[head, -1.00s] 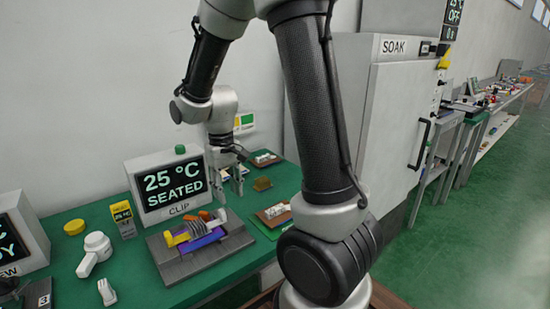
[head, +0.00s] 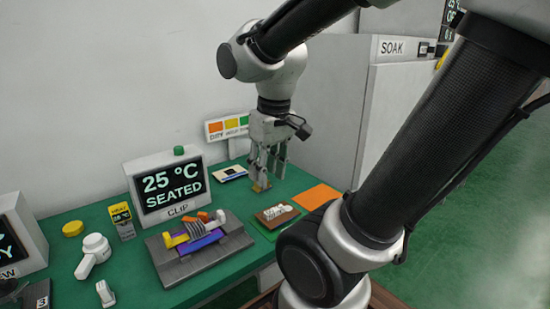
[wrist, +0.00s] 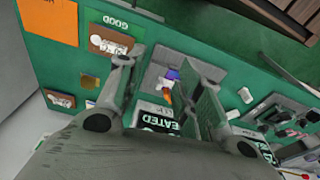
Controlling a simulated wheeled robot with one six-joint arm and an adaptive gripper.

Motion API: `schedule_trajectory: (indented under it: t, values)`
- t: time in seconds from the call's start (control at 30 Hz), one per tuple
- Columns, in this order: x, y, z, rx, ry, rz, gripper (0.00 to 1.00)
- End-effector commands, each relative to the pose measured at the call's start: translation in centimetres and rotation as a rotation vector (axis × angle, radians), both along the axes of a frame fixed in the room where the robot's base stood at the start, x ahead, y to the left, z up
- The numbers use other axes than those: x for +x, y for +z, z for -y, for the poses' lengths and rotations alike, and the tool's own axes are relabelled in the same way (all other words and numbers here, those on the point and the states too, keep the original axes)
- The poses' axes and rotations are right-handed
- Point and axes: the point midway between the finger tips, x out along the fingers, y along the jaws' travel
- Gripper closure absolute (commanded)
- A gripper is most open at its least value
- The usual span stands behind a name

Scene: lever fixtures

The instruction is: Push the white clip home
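The clip fixture (head: 174,269) is a grey block on the green bench, with a yellow block (head: 170,242), a purple bar (head: 203,241), orange pieces and grey ribs. A small white piece (head: 221,216) stands at its right end; I cannot tell whether this is the white clip. The display (head: 171,188) behind it reads "25 °C SEATED" above the label CLIP. My gripper (head: 267,178) points down, right of the fixture and apart from it. It is open and empty; its spread fingers also show in the wrist view (wrist: 165,70).
A small gold block (head: 262,187) lies by my fingertips in the head view. A brown board (head: 277,215) and an orange sheet (head: 316,196) lie to the right. A white handled tool (head: 93,254) lies left. The SOAK cabinet (head: 335,110) stands at right.

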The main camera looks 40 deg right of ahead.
Motion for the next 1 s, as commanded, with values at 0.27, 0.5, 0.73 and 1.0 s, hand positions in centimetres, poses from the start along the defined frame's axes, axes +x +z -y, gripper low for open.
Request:
schedule_trajectory:
  t: [0.27,0.5,0.73,1.0]
  values:
    - [-1.6,2.4,0.5,0.008,-0.02,0.131,0.64]
    - [-1.9,3.2,0.7,0.011,-0.027,0.171,0.64]
    - [-1.9,3.2,0.7,0.01,-0.027,0.171,0.64]
    - [-2.6,4.5,1.8,0.009,-0.08,0.234,0.64]
